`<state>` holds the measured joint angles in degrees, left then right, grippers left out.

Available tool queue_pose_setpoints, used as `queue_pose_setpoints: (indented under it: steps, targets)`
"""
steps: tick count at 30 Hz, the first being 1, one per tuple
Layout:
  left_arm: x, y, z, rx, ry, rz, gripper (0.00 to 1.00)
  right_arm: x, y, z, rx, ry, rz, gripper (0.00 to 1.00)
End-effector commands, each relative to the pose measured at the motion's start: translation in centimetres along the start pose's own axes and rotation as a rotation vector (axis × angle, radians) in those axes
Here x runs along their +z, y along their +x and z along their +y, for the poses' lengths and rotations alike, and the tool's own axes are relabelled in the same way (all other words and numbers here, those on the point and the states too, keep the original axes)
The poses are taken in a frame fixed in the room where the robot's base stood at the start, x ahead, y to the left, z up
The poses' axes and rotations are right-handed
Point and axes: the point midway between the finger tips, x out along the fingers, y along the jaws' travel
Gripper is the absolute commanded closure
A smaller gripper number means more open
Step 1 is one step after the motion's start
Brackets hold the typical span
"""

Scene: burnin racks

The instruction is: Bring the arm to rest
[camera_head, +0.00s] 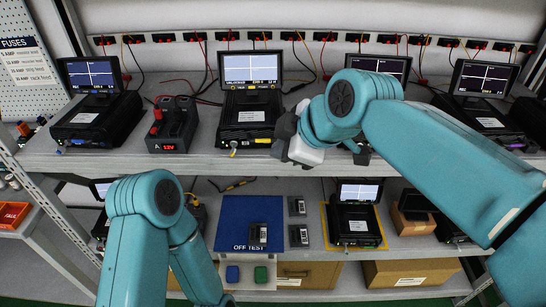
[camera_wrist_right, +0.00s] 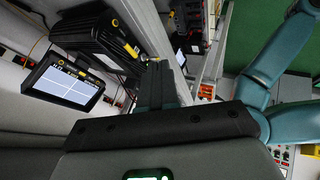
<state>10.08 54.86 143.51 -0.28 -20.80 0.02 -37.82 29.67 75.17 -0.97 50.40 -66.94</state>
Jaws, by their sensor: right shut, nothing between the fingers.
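My right arm reaches in from the right in the head view, bent over the front of the upper shelf. Its gripper (camera_head: 284,130) is partly hidden by my own wrist, in front of the unit with the lit screen (camera_head: 251,68). In the right wrist view the gripper (camera_wrist_right: 158,70) has its dark fingers together with nothing held. My left arm (camera_head: 155,200) is folded low in front of the lower shelf. Its gripper is not clearly visible.
The upper shelf (camera_head: 215,155) carries several black units with screens and a red-display power box (camera_head: 172,125). The lower shelf holds a blue mat (camera_head: 235,215) marked OFF TEST and a unit on a yellow-edged mat (camera_head: 355,220). Cardboard boxes (camera_head: 412,273) sit below.

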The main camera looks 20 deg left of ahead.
Motion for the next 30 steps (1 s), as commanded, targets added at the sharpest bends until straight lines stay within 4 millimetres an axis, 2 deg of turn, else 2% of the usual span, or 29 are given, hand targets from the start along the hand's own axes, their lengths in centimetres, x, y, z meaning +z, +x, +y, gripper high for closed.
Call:
queue_pose_setpoints:
  steps: [3, 8, 11, 14, 17, 20, 21, 23, 24, 26, 27, 29, 30]
  targets:
    - [0.0, 0.2, -0.1, 0.000, 0.000, 0.000, 0.62, 0.0, -2.0, 0.1, 0.002, 0.000, 0.001, 1.00]
    - [0.0, 0.3, -0.1, 0.000, 0.000, 0.000, 0.62, 0.0, -3.3, 0.1, 0.000, 0.000, 0.000, 1.00]
    - [0.0, 0.3, -0.1, 0.000, 0.000, 0.000, 0.62, 0.1, -3.6, 0.0, -0.001, 0.001, -0.001, 1.00]
    - [0.0, 0.3, -0.1, 0.000, 0.000, 0.000, 0.62, 1.2, -2.3, -0.2, -0.010, 0.040, -0.013, 1.00]
    - [0.0, 0.3, -0.1, 0.000, 0.000, 0.000, 0.62, 4.7, 1.3, -0.9, -0.029, 0.161, -0.045, 1.00]
    - [0.0, 0.3, -0.1, 0.000, 0.000, 0.000, 0.62, 10.4, 6.4, -2.9, -0.053, 0.364, -0.096, 1.00]
    - [0.0, 0.3, -0.1, 0.000, 0.000, 0.000, 0.62, 12.9, 8.4, -4.2, -0.060, 0.455, -0.117, 1.00]
    - [0.0, 0.3, -0.1, 0.000, 0.000, 0.000, 0.62, 16.6, 11.1, -6.4, -0.069, 0.594, -0.149, 1.00]
    - [0.0, 0.3, -0.1, 0.000, 0.000, 0.000, 0.62, 19.1, 12.6, -8.2, -0.074, 0.688, -0.171, 1.00]
    - [0.0, 0.3, -0.1, 0.000, 0.000, 0.000, 0.62, 22.6, 14.7, -11.2, -0.082, 0.830, -0.205, 1.00]
    - [0.0, 0.3, -0.1, 0.000, 0.000, 0.000, 0.62, 24.8, 15.9, -13.5, -0.086, 0.928, -0.229, 1.00]
    - [0.0, 0.3, -0.1, 0.000, 0.000, 0.000, 0.62, 27.9, 17.3, -17.4, -0.091, 1.080, -0.265, 1.00]
    - [0.0, 0.3, -0.1, 0.000, 0.000, 0.000, 0.62, 29.7, 17.9, -20.1, -0.093, 1.183, -0.290, 1.00]
